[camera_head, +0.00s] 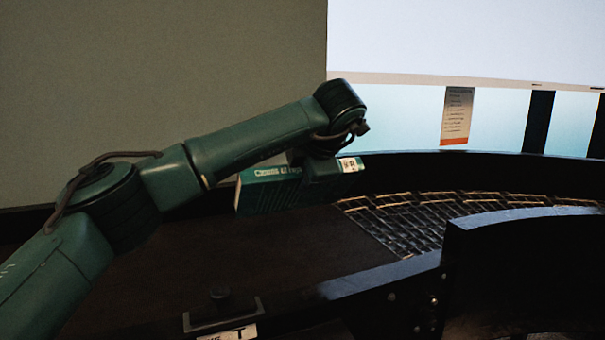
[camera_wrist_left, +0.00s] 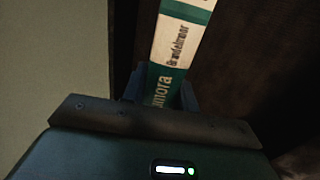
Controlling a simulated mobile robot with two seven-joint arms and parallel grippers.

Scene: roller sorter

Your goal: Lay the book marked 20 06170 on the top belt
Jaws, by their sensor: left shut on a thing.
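A green book (camera_head: 270,190) with white spine lettering and a small white label is held in my left gripper (camera_head: 315,178), above the dark belt (camera_head: 250,262). The number on the label is too small to read. In the left wrist view the book's green and white spine (camera_wrist_left: 178,45) stands between the fingers of my left gripper (camera_wrist_left: 160,90), which are shut on it. The book's underside and the exact gap to the belt are hard to tell. My right gripper is not in view.
A curved roller section (camera_head: 430,215) lies to the right of the belt. A black curved side wall (camera_head: 525,250) stands at the front right. A black rail (camera_head: 375,285) runs along the belt's near edge. A paper notice (camera_head: 457,115) hangs behind.

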